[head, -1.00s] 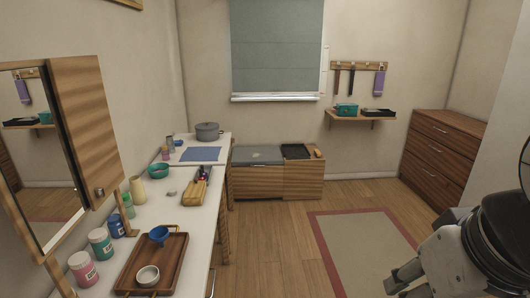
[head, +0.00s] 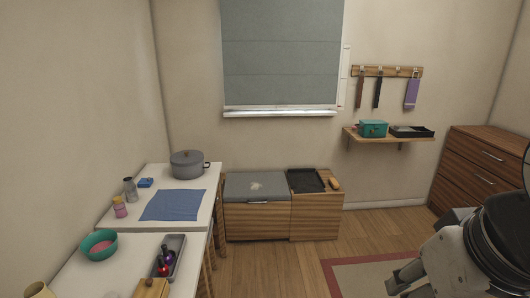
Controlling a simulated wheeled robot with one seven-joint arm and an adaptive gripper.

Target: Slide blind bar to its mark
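The grey-blue window blind (head: 280,50) hangs on the far wall in the head view. A pale bar (head: 280,112) runs along its lower edge; I cannot tell bar from sill clearly at this distance. A narrow white strip (head: 345,75) stands upright just right of the blind, with small marks too fine to read. My gripper (head: 403,280) is at the lower right, well short of the blind and touching nothing visible. Its fingers are small and partly dark, so its opening is unclear.
A low wooden bench (head: 314,215) with a grey cushion (head: 257,187) and black tray (head: 306,180) stands under the blind. White tables (head: 205,225) line the left. A wall shelf (head: 390,138) and a dresser (head: 485,165) are at right. Floor (head: 275,265) before the bench is clear.

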